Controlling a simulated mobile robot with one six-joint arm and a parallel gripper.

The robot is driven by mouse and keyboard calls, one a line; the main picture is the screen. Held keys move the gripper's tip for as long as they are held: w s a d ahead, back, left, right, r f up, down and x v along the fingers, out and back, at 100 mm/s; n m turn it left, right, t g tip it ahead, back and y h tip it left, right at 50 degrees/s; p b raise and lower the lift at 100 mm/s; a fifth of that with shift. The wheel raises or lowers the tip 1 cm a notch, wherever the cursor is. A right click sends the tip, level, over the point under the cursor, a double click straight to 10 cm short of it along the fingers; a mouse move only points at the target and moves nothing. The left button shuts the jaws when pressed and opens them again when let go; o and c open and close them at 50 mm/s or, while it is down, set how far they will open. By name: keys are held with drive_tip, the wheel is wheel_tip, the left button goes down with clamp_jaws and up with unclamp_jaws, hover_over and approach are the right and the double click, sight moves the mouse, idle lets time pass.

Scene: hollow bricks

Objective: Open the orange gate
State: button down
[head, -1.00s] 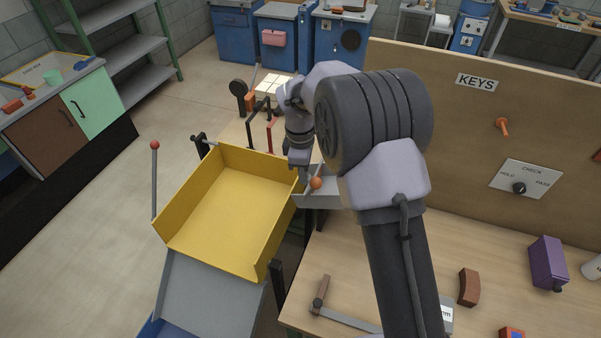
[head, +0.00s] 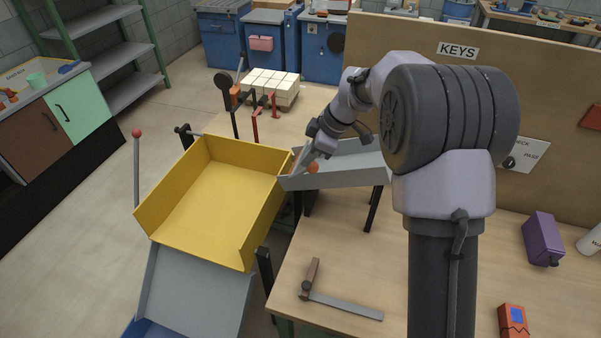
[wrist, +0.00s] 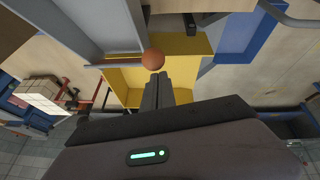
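An orange ball knob (head: 313,168) sits at the lower end of a sloping grey chute (head: 345,172), beside the yellow tray (head: 215,200). The knob also shows in the wrist view (wrist: 153,59), just beyond my fingertips. A thin orange strip (wrist: 115,61) runs along the chute's end there; I cannot tell whether it is the orange gate's edge. My gripper (head: 300,172) is at the chute's lower end, close to the knob. In the wrist view its fingers (wrist: 158,77) are together with nothing seen between them. Whether they touch the knob is unclear.
A grey ramp (head: 195,290) slopes down below the yellow tray. A lever with a red ball (head: 136,133) stands left of the tray. Pale bricks (head: 271,87) are stacked behind. A try square (head: 335,302) lies on the bench, and the KEYS board (head: 540,110) stands at right.

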drive_tip(key=s+d+f+y+b, duration=0.1)
drive_tip(key=d+f+b, duration=0.1)
drive_tip(key=b, duration=0.6)
drive_tip(key=d+f+t+y+b, duration=0.1)
drive_tip(key=d+f+y+b, duration=0.1)
drive_tip(key=b, duration=0.6)
wheel_tip(320, 180, down, 3)
drive_tip(key=shift+s+d+r, duration=0.2)
drive_tip(key=shift+s+d, duration=0.2)
drive_tip(key=shift+d, duration=0.15)
